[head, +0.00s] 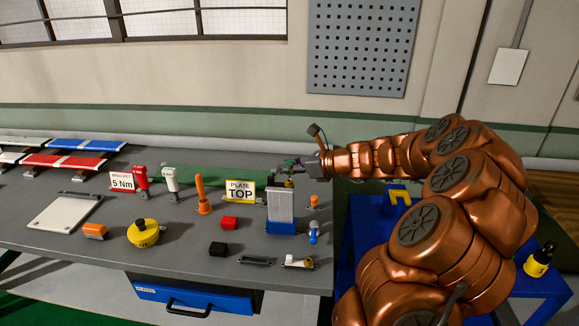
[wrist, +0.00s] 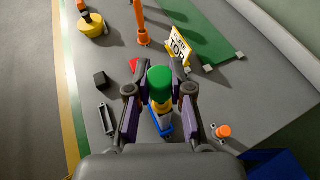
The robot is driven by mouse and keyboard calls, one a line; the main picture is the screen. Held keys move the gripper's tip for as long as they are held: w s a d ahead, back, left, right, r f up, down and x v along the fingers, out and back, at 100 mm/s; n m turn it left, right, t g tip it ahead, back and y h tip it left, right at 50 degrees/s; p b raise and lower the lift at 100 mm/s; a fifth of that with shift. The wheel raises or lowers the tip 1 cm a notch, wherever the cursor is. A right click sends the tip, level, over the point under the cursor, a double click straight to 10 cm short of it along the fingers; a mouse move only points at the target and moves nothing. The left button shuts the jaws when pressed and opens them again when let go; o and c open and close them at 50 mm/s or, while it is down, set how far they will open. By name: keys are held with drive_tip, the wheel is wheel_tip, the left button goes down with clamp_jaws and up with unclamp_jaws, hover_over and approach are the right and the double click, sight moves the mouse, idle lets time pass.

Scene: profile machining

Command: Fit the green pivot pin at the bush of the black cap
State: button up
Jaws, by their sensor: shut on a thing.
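My gripper (wrist: 160,92) is shut on the green pivot pin (wrist: 159,79), whose round green end faces the wrist camera. In the head view my gripper (head: 291,170) is above the upright grey profile (head: 281,205) in its blue base. A yellow part (wrist: 159,106) shows just beneath the green end; I cannot tell whether it belongs to the pin. A small black block (head: 218,249), possibly the black cap, lies on the table left of the profile and apart from the gripper. It also shows in the wrist view (wrist: 100,79); no bush can be made out on it.
A red block (head: 229,223) lies near the black one. A PLATE TOP sign (head: 240,191) and an orange cone-like tool (head: 202,195) stand behind. A dark slotted part (head: 257,261) lies near the front edge. Small orange (head: 314,201) and blue (head: 314,234) items stand at the right edge.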

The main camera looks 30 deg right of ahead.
drive_tip(key=shift+f+b, duration=0.6)
drive_tip(key=shift+f, duration=0.65)
drive_tip(key=o, duration=0.9)
drive_tip(key=v, duration=1.2)
